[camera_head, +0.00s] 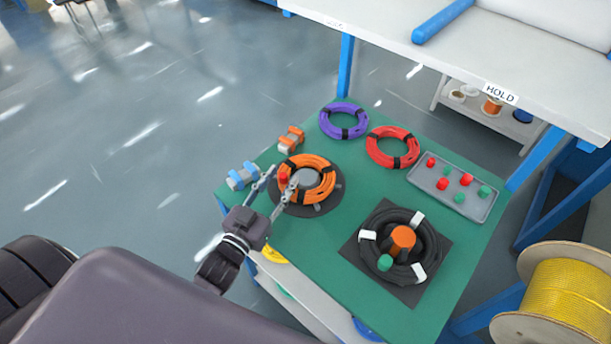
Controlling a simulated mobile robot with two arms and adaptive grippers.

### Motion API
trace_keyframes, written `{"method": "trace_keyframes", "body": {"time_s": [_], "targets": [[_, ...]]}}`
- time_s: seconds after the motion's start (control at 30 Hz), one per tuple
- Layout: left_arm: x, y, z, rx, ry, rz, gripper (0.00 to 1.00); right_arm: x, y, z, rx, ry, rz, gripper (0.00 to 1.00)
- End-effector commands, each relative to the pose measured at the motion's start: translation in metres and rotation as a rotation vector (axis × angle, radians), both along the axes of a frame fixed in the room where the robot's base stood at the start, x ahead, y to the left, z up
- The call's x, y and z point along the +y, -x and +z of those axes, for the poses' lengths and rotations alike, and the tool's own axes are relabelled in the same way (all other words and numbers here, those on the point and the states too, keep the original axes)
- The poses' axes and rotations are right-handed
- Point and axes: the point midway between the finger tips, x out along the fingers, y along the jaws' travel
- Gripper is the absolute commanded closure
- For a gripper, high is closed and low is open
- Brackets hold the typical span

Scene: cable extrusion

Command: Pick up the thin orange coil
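The thin orange coil (320,164) lies around a grey hub on a dark round base (338,191) at the left part of the green table. A small red piece (283,179) shows at the coil's left side. My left gripper (283,175) reaches in from the lower left. Its two fingers are spread apart, with their tips at the coil's left edge. I cannot tell whether they touch the coil. The gap between the fingers looks empty apart from the red piece near the tips. My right gripper is not in view.
On the green table (310,247) are a purple coil (328,128), a red coil (373,153), a grey tray (425,180) of red and green pegs, and a black coil (378,222) on a dark mat. Orange (291,139) and blue (240,177) blocks sit at the left edge. A white shelf (400,35) overhangs behind.

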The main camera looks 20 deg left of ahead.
Motion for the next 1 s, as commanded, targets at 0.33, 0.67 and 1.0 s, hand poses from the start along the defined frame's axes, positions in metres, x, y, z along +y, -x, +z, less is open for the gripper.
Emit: {"method": "trace_keyframes", "body": {"time_s": [0.33,0.67,1.0], "targets": [[0.000,0.000,0.000,0.000,-0.001,0.000,0.89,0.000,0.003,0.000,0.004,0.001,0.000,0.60],[0.000,0.000,0.001,-0.003,0.000,-0.001,1.00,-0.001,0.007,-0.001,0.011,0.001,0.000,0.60],[0.000,0.000,0.012,-0.005,-0.002,-0.001,1.00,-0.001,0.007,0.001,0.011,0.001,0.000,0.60]]}}
